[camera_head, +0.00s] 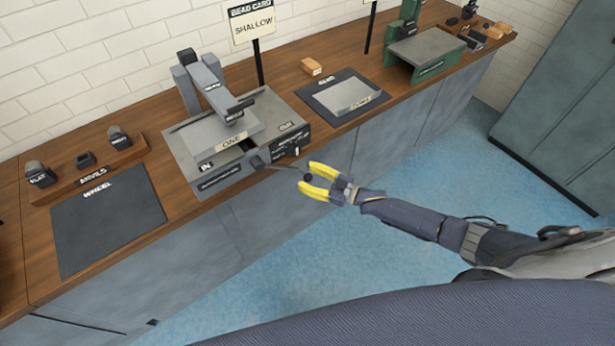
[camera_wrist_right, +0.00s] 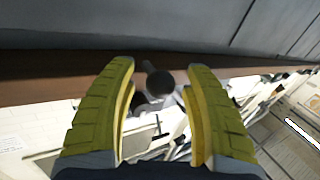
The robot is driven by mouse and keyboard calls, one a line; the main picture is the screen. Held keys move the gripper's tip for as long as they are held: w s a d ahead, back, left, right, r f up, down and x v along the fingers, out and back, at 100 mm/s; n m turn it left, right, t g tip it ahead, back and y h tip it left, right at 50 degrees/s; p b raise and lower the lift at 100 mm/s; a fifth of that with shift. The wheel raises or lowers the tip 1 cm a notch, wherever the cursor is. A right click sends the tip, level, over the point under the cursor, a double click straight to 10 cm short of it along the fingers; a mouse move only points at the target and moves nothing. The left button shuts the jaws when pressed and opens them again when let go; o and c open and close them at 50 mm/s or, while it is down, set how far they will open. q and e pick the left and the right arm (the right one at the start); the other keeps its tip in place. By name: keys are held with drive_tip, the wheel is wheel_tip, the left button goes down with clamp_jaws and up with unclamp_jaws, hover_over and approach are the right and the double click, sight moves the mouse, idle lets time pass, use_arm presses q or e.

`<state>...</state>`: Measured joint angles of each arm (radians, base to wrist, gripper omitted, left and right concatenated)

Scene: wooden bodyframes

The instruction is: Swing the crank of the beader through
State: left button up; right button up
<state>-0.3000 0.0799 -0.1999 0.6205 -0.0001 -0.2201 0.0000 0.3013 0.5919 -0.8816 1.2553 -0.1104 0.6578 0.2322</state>
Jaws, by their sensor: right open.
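The grey beader (camera_head: 200,165) stands on the wooden bench, with a sheet or block labelled "ONE" (camera_head: 230,141) on its bed and IN and OUT marks. Its crank (camera_head: 280,167) sticks out from the front toward the right and ends in a dark round knob (camera_head: 308,177). My right gripper (camera_head: 306,176), with yellow fingers, is open with the knob between its fingertips. In the right wrist view the knob (camera_wrist_right: 160,82) sits between the two spread fingers, with gaps visible on both sides. My left gripper is not in view.
A "BEAD CARD SHALLOW" sign (camera_head: 252,22) stands behind the beader. A dark mat with a metal sheet (camera_head: 345,97) and a green machine (camera_head: 425,50) lie to the right. The WHEEL mat (camera_head: 105,215) and anvils rack (camera_head: 90,170) are left. The blue floor is clear.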

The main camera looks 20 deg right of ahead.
idle(0.3)
clamp_jaws()
idle(0.4)
